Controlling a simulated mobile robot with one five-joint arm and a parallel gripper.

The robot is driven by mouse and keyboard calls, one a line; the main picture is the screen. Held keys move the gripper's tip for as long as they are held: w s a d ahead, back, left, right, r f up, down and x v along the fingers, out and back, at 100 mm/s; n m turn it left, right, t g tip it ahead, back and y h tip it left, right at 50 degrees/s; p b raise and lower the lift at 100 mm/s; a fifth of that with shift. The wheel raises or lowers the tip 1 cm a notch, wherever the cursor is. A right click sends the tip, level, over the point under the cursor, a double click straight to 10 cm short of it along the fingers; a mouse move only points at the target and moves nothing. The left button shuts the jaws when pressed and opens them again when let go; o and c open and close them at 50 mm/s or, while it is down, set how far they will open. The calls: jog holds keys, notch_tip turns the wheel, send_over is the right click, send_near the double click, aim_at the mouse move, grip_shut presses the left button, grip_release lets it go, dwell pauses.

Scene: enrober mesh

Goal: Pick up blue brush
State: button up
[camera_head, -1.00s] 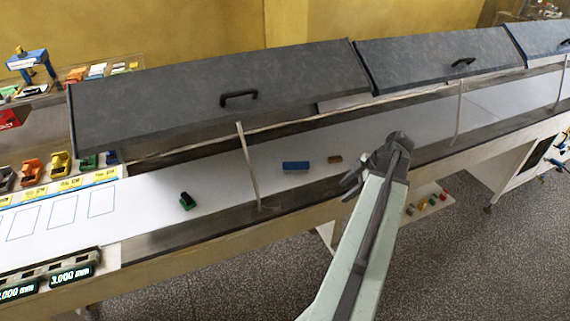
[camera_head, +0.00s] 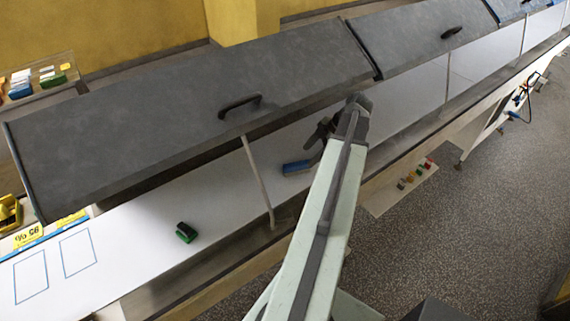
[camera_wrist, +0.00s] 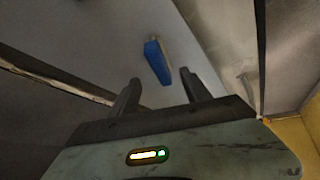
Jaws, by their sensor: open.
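The blue brush (camera_head: 297,167) lies on the white belt, just left of my gripper (camera_head: 322,133) in the head view. My arm hides the area right of it. In the wrist view the blue brush (camera_wrist: 157,61) lies ahead of the fingertips, between their lines, with a pale edge along one side. My gripper (camera_wrist: 161,78) is open there, with nothing between its two fingers. I cannot tell its exact height above the belt.
A green and black block (camera_head: 186,232) lies on the belt to the left. A thin upright post (camera_head: 258,183) stands between it and the brush. Grey hinged covers (camera_head: 180,105) with black handles overhang the belt's back side. Small coloured pieces (camera_head: 414,174) lie on a low shelf at right.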

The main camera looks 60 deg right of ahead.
aim_at(299, 164)
jog(key=b+x, duration=0.2)
jog(key=shift+w+a+f, duration=0.15)
jog(key=shift+f, duration=0.2)
jog(key=shift+w+a+b, duration=0.15)
jog(key=shift+w+b, duration=0.15)
jog(key=b+x, duration=0.4)
jog(key=x, duration=0.1)
jog(key=shift+s+a+f, duration=0.1)
jog(key=shift+s, duration=0.05)
grip_shut()
